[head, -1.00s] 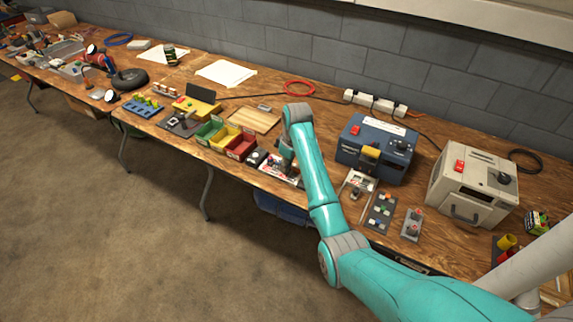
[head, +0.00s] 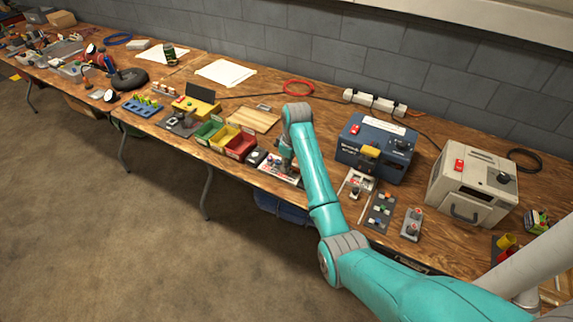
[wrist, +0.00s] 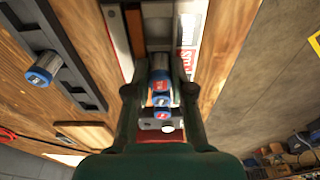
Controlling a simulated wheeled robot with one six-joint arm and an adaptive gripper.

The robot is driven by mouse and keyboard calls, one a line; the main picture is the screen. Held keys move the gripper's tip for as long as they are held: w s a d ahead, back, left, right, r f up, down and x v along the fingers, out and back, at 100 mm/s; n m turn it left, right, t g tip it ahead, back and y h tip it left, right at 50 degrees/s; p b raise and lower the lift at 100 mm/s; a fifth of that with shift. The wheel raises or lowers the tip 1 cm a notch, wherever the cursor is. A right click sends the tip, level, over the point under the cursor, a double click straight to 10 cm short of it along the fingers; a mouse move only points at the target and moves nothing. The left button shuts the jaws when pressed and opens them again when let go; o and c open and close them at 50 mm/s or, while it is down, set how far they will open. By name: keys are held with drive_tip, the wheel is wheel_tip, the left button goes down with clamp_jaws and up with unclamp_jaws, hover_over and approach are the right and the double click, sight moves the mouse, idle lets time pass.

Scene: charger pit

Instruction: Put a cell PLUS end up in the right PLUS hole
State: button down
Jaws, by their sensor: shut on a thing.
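My gripper (wrist: 160,95) is shut on a blue cell (wrist: 160,88) with a silver end and red marks, seen between the dark fingers in the wrist view. Below it shows another blue and red piece; I cannot tell whether it is part of the same cell. The held cell is over or in the charger, whose white and red label (wrist: 190,50) is beside the right finger. I cannot tell which end is up or whether it is in a hole. In the head view the charger (head: 272,166) is partly hidden by my arm. A second blue cell (wrist: 42,68) stands in a dark rack at left.
Green, yellow and red bins (head: 226,139) stand left of the charger. A blue power unit (head: 372,148) and a beige one (head: 470,190) stand to the right. Small switch panels (head: 381,210) lie near the front edge. A wooden board (head: 253,120) lies behind the bins.

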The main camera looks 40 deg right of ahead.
drive_tip(key=shift+f, duration=0.15)
drive_tip(key=c, duration=0.9)
unclamp_jaws()
drive_tip(key=shift+r, duration=3.5)
